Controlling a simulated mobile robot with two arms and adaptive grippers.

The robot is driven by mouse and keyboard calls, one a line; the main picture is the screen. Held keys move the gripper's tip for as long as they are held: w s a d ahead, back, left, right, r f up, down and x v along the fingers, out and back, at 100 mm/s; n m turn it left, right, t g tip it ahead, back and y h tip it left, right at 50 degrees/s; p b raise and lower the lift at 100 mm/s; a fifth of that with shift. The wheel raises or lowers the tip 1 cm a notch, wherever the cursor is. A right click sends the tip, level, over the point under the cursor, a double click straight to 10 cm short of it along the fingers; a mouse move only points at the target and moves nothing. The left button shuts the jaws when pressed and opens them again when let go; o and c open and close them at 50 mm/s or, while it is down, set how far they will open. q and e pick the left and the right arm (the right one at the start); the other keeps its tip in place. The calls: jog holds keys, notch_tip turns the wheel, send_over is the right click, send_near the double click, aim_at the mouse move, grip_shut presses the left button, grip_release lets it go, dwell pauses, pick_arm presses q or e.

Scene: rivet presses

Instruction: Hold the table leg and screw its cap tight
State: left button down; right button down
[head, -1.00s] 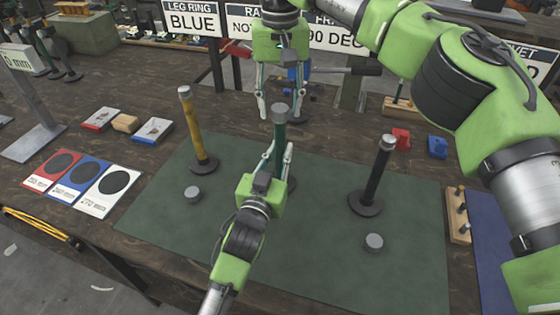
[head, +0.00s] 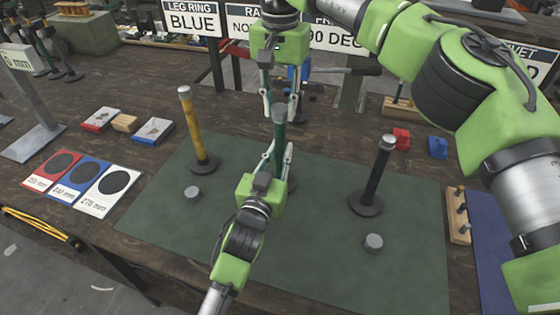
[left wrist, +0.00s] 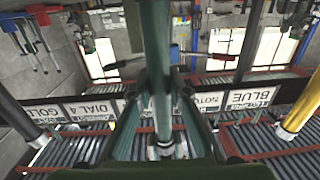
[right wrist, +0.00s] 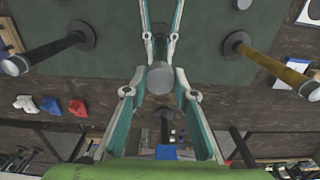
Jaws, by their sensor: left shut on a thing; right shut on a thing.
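The green table leg (head: 279,137) stands upright at the middle of the green mat (head: 300,240), its base partly hidden by my left gripper. My left gripper (head: 277,157) is shut around the leg's shaft; the left wrist view also shows the leg (left wrist: 161,50) between the fingers. A grey cap (head: 279,111) sits on top of the leg. My right gripper (head: 280,117) comes from above and behind, shut on the cap, with a finger on each side. The right wrist view shows the round cap (right wrist: 160,76) between the fingertips. How tight the cap is cannot be seen.
A yellow leg (head: 195,130) stands left and a black leg (head: 377,170) right, both capped. Loose grey caps (head: 193,193) and (head: 373,241) lie on the mat. Red (head: 401,138) and blue (head: 437,147) blocks lie at right. The mat's front is mostly clear.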

jog(key=m, duration=0.5)
jog(key=shift+m, duration=0.3)
jog(key=m, duration=2)
jog(key=shift+m, duration=0.3)
jog(key=m, duration=1)
jog(key=shift+f, duration=0.1)
jog(key=m, duration=0.4)
jog(key=c, duration=1.7)
grip_release()
